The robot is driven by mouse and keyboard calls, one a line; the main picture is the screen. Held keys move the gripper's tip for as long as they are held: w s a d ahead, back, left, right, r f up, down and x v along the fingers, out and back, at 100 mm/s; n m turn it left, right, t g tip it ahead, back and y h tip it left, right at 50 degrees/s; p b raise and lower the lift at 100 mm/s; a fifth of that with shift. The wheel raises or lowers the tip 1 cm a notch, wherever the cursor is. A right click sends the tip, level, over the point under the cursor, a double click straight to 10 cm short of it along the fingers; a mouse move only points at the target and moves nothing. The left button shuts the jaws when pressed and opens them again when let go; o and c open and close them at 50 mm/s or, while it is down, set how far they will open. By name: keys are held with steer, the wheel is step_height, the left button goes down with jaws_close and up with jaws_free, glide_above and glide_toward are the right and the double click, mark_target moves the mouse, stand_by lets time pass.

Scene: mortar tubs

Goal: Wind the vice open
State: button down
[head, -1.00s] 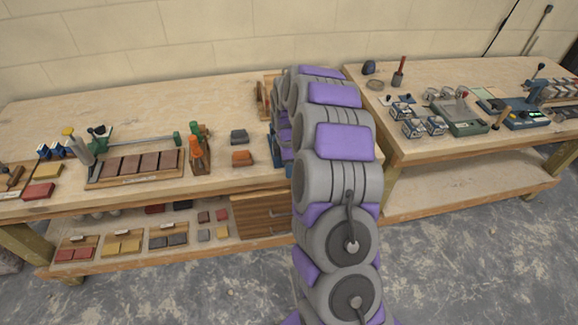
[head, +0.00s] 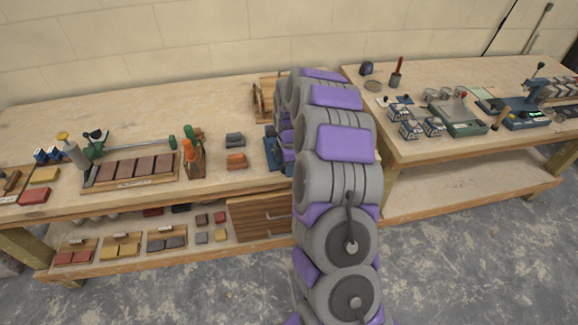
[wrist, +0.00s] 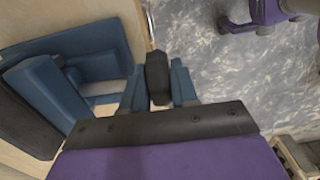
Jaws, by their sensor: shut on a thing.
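The blue vice (head: 271,152) stands at the front right of the left bench, mostly hidden behind my arm. In the wrist view its blue body and jaw parts (wrist: 52,88) fill the left side, with a pale gap between parts. My gripper (wrist: 157,88) has blue-grey fingers on either side of a dark, rounded handle grip (wrist: 157,72) and is shut on it. The grip is at the bench's front edge, with floor beyond it. The rest of the handle is hidden, and the head view hides my gripper behind the arm.
Orange and grey blocks (head: 236,160) lie left of the vice, near a rack of orange- and green-handled tools (head: 196,165). A wooden drawer unit (head: 258,218) is below. The right bench (head: 420,152) stands close by; grey floor lies in front.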

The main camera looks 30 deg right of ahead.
steer(key=shift+d, duration=0.45)
steer(key=shift+r+h+p, duration=0.1)
steer(key=shift+h+p, duration=0.2)
